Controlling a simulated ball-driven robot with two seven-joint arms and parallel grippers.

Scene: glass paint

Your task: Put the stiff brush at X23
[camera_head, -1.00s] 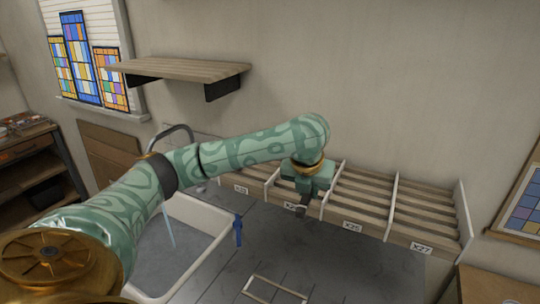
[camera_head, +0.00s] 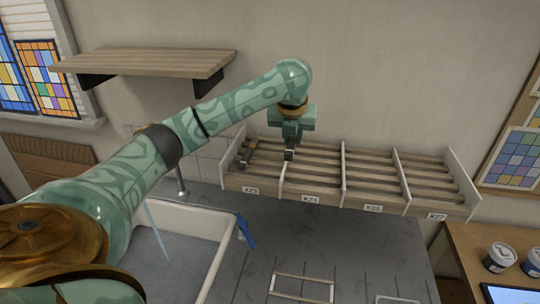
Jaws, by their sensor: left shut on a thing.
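My left gripper (camera_head: 289,153) is shut on a small dark thing, taken as the stiff brush (camera_head: 289,157); little of it shows past the fingers. It is over the slatted rack, above the compartment labelled X24, just right of the divider beside X23. The compartment labelled X23 (camera_head: 250,189) is the leftmost one of the rack. A small brownish and grey thing (camera_head: 246,150) lies in its back part; I cannot tell what it is. My right gripper is not in view.
The slatted rack (camera_head: 373,208) has further compartments to the right, with thin dividers. A wire frame (camera_head: 302,277) lies on the counter. A shelf (camera_head: 150,62) hangs above left.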

